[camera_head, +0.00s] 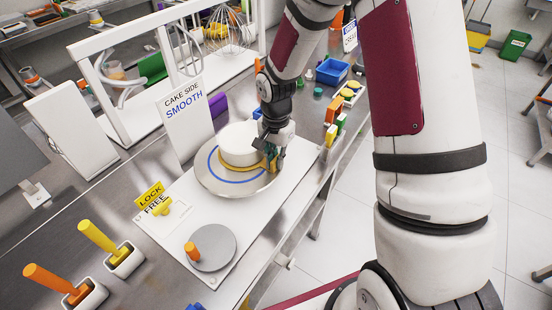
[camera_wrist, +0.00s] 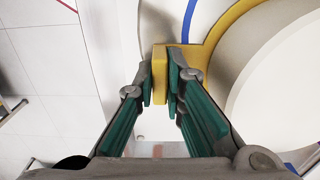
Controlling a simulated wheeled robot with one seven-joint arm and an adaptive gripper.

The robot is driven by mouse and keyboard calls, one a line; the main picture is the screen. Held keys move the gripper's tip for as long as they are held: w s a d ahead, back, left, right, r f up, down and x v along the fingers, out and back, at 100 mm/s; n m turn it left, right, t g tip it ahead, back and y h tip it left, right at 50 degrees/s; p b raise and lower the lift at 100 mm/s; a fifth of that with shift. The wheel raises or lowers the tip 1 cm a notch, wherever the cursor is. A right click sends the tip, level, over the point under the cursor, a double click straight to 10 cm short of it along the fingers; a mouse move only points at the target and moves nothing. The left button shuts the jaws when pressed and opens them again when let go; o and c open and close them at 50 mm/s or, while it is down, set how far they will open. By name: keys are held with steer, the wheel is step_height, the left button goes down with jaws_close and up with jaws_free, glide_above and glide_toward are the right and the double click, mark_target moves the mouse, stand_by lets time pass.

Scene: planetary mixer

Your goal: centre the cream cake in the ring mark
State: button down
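The white round cream cake (camera_head: 238,142) sits on a yellow board (camera_head: 229,164) on the silver turntable (camera_head: 212,184). The blue ring mark (camera_head: 225,178) shows to the left of and in front of the cake, with a wider gap at the front; its far side is hidden. The cake looks set toward the back of the ring. In the wrist view the cake (camera_wrist: 275,80) is at the right, and the board's yellow tab (camera_wrist: 159,75) stands between my fingertips. My gripper (camera_head: 273,160) is at the cake's right side, its green pads (camera_wrist: 160,88) closed against the tab.
A white "CAKE SIDE SMOOTH" panel (camera_head: 188,120) stands behind the turntable. In front are a yellow lock knob (camera_head: 168,206) by the LOCK/FREE sign (camera_head: 151,197) and a grey disc with an orange knob (camera_head: 213,250). Coloured blocks and a blue bin (camera_head: 332,72) lie beyond my gripper.

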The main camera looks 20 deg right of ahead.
mark_target(271, 176)
steer(key=shift+s+a, duration=0.45)
steer(key=shift+s+a+p, duration=0.2)
steer(key=shift+s+p, duration=0.05)
steer(key=shift+p, duration=0.1)
steer(key=shift+s+a, duration=0.45)
stand_by(0.4)
steer(key=c, duration=1.6)
jaws_free()
